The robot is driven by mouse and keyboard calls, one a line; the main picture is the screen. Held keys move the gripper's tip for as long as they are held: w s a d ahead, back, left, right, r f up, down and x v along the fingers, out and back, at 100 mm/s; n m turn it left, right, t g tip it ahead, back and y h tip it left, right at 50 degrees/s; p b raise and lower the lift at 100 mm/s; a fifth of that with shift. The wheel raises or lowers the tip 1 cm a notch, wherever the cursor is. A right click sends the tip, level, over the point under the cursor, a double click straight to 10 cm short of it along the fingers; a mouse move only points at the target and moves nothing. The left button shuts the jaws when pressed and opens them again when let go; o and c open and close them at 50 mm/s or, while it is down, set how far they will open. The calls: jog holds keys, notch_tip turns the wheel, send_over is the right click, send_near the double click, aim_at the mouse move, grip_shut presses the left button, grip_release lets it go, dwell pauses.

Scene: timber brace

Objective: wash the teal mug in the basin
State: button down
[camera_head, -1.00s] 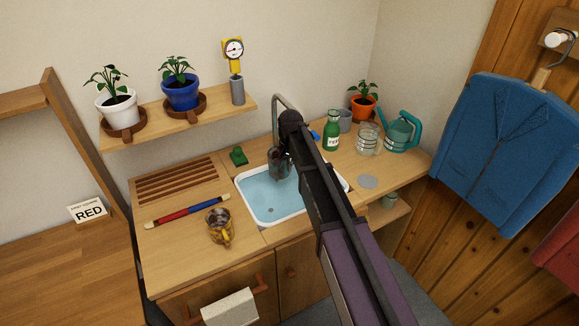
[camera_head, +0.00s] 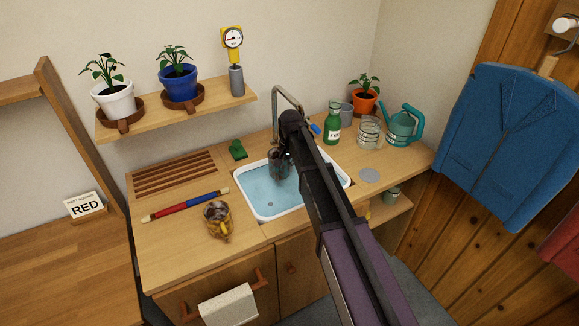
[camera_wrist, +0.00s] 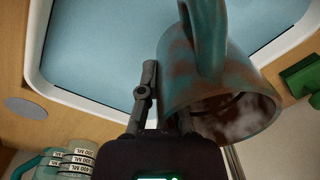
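The teal mug (camera_wrist: 225,90) has brown stains on its wall, and its open mouth faces the wrist camera. In the head view the mug (camera_head: 279,166) looks dark and is over the back of the basin, by the tap. My gripper (camera_wrist: 167,100) is shut on the mug's wall, with one finger outside and the other at the rim. The white-rimmed basin (camera_head: 240,184) holds blue water, and it also shows in the wrist view (camera_wrist: 35,55). I cannot tell whether the mug touches the water. My arm hides the basin's right part.
A stained yellow mug (camera_head: 217,218) and a red-blue rod (camera_head: 186,205) are left of the basin. A green block (camera_head: 238,150) sits behind it. A green bottle (camera_head: 332,124), glass jar (camera_head: 369,133) and teal watering can (camera_head: 402,126) stand to the right. The tap (camera_head: 287,92) arches nearby.

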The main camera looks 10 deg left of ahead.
jog(key=shift+f+b, duration=4.75)
jog(key=shift+f, duration=0.25)
jog(key=shift+f, duration=0.2)
jog(key=shift+r, duration=0.3)
notch_tip(320, 180, up, 11)
jog(key=p, duration=1.1)
jog(key=shift+r, duration=0.15)
